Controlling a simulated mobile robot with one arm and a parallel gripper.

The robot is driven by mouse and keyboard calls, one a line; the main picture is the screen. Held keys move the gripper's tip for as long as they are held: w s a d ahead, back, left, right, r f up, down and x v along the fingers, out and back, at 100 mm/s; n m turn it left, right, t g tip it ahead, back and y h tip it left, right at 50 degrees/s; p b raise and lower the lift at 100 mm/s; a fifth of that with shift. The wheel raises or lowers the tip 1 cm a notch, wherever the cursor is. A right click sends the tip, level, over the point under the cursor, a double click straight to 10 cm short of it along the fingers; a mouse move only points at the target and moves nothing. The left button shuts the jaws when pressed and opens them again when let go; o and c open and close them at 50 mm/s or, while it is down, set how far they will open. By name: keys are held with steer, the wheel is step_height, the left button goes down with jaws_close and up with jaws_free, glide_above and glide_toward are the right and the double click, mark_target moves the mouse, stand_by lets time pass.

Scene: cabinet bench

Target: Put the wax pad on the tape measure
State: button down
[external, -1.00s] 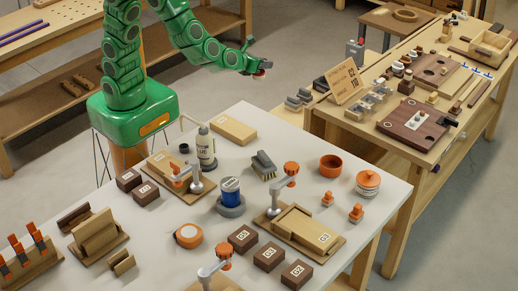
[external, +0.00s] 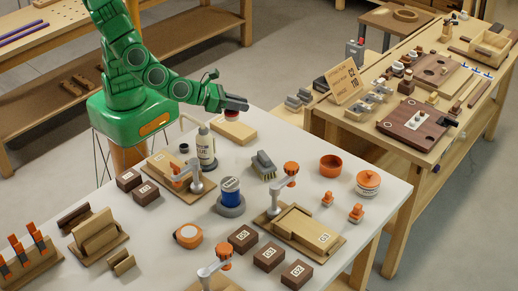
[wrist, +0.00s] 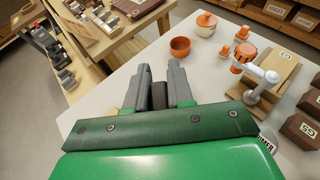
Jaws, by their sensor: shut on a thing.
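My gripper (external: 238,104) is over the back edge of the white table, above a pale wooden block. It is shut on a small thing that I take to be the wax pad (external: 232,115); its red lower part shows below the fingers. In the wrist view a dark part of the held wax pad (wrist: 159,96) shows between the fingers (wrist: 160,82). The tape measure (external: 188,235), a round orange case with a pale face, lies on the table at front centre, well apart from my gripper. It is not seen in the wrist view.
A pale wooden block (external: 234,131) lies under my gripper.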

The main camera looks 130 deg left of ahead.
steer(key=s+d+m+t+h, duration=0.2)
steer(key=d+m+t+h, duration=0.3)
steer(key=d, duration=2.2)
steer(key=m, duration=0.1)
glide_above(196, 234)
steer(key=s, duration=0.2)
steer(key=shift+g+h, duration=0.3)
steer(key=shift+g, duration=0.1)
steer(key=f, duration=1.3)
steer(key=shift+w+a+f, duration=0.15)
steer(key=shift+a+f, duration=0.1)
steer(key=shift+f, duration=0.15)
steer(key=shift+w+d+f, duration=0.3)
steer(key=shift+w+f, duration=0.45)
steer(key=shift+f, duration=1.5)
steer(key=shift+f, duration=0.1)
